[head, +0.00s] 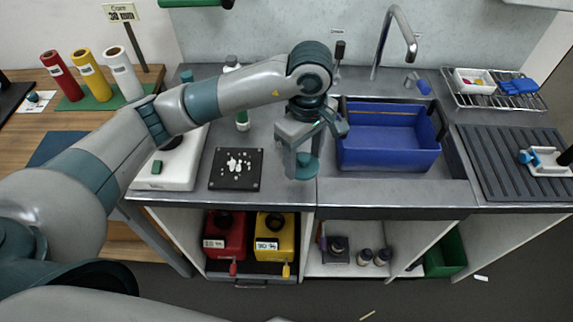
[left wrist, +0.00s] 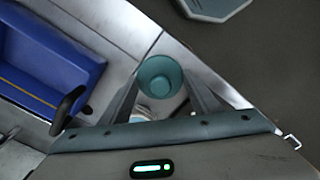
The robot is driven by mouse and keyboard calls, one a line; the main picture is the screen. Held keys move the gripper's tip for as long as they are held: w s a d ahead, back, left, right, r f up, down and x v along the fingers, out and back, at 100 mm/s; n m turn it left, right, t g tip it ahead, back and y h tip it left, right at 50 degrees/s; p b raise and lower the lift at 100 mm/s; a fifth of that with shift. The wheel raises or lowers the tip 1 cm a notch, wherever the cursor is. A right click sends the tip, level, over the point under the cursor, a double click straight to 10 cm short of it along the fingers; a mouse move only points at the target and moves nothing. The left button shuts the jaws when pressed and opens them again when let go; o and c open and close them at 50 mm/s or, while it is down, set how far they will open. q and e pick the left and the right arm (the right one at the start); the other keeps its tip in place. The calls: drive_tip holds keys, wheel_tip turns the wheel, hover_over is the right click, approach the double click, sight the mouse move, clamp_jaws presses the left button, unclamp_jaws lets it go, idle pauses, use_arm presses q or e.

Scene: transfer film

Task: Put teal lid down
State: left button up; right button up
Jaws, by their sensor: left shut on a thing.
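The teal lid (head: 308,168) is a small round teal piece, low between the fingers of my left gripper (head: 303,160). In the left wrist view the teal lid (left wrist: 160,77) shows as a round, hollow cup shape between the two fingers (left wrist: 160,95). The left gripper is shut on it and points down near the counter's front edge, left of the blue basin. I cannot tell whether the lid touches the counter. My right gripper is not in view.
A blue basin (head: 390,160) with dark handles sits in the sink to the right. A black plate (head: 234,183) with white pieces lies left of the gripper. A white device (head: 177,178) stands further left. A ribbed drainboard (head: 510,160) is at the right.

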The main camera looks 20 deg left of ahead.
sight(286, 180)
use_arm(q)
drive_tip(key=a, duration=0.1)
drive_tip(key=a+f, duration=0.1)
drive_tip(key=a+f+p, duration=0.1)
drive_tip(key=a, duration=0.1)
drive_tip(key=shift+s, duration=0.3)
drive_tip(key=shift+f, duration=0.15)
drive_tip(key=shift+f+p, duration=0.55)
wheel_tip(286, 180, down, 2)
drive_tip(key=shift+p, duration=0.6)
drive_tip(key=shift+f, duration=0.45)
